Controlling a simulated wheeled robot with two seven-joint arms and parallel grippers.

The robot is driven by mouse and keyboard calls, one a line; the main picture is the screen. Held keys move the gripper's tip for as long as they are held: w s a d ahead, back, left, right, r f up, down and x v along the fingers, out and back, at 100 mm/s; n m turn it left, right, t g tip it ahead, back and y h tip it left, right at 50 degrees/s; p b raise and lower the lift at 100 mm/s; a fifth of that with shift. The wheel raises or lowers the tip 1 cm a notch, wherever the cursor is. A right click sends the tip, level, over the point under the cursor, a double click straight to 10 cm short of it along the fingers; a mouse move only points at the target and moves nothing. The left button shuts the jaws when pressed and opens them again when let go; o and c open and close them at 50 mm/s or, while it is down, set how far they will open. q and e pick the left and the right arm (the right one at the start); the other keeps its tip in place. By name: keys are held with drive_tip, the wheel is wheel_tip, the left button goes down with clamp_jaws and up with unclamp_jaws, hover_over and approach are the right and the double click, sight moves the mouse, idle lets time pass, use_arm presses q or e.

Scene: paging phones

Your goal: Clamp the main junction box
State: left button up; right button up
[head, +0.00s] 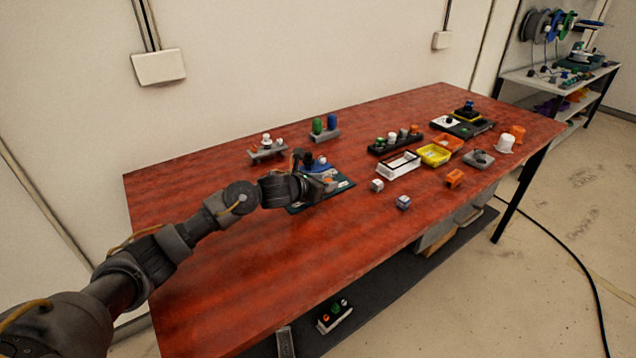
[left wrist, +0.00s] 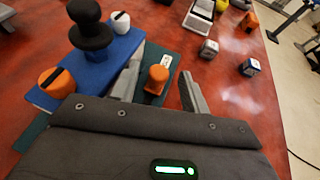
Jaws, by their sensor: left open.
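On the table, a blue block (head: 320,166) with a black knob (left wrist: 90,30) stands on a dark green base plate (head: 344,185). In the left wrist view the blue block (left wrist: 78,76) also bears a white-capped knob (left wrist: 121,20) and an orange slotted knob (left wrist: 55,82). An orange upright piece (left wrist: 157,78) stands beside the block, over the green plate. My left gripper (left wrist: 160,82) is open, one finger on each side of the orange piece, with gaps visible. In the head view my left gripper (head: 318,184) hides part of the plate. I cannot tell which part is the junction box.
Two small grey cubes (head: 377,185) (head: 403,202), a white tray (head: 398,165), yellow bin (head: 433,155) and orange block (head: 454,178) lie right. The front-left tabletop (head: 250,270) is clear.

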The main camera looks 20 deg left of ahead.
use_arm(q)
drive_tip(key=v, duration=1)
drive_tip(key=shift+s+a+r+b, duration=0.15)
drive_tip(key=shift+s+b, duration=0.1)
drive_tip(key=shift+b, duration=0.1)
